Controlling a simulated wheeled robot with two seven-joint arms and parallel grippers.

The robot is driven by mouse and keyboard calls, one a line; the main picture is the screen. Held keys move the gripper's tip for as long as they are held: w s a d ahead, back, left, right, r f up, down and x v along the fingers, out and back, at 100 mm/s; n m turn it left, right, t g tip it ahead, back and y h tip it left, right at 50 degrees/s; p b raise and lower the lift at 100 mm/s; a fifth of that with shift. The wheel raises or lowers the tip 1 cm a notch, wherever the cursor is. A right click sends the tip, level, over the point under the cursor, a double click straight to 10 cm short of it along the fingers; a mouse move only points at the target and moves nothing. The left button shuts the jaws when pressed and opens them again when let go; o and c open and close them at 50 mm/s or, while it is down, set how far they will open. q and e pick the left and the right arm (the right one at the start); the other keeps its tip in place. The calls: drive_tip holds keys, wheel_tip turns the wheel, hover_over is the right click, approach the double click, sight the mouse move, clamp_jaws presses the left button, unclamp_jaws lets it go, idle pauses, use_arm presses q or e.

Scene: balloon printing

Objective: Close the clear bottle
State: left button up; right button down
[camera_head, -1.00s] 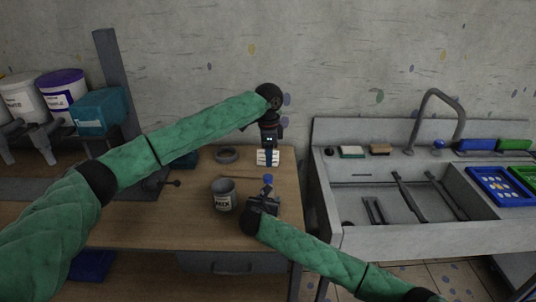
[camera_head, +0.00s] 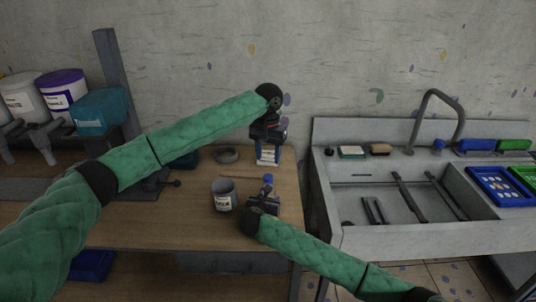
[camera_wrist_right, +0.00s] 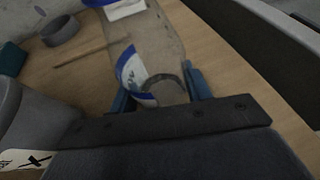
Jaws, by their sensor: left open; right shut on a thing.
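The clear bottle (camera_wrist_right: 150,45), with a blue-and-white label, stands between the blue fingers of my right gripper (camera_wrist_right: 160,94) in the right wrist view. That gripper is shut on it. In the head view my right gripper (camera_head: 264,202) is low over the table's right part, with a small blue part (camera_head: 268,180) just beyond it; I cannot tell if this is a cap or a fingertip. The top of the bottle is cut off in the wrist view. My left gripper (camera_head: 268,152) points down behind the bottle, fingers apart, in front of a small white stack (camera_head: 268,157).
A grey labelled can (camera_head: 223,195) stands left of my right gripper. A grey ring (camera_head: 227,156) lies behind it on the wooden table (camera_head: 165,225). A sink (camera_head: 395,195) stands to the right across a gap.

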sight(268, 176)
idle(0.3)
use_arm(q)
drive_tip(key=shift+f, duration=4)
drive_tip(key=c, duration=1)
drive_tip(key=m, duration=0.5)
drive_tip(key=o, duration=1.1)
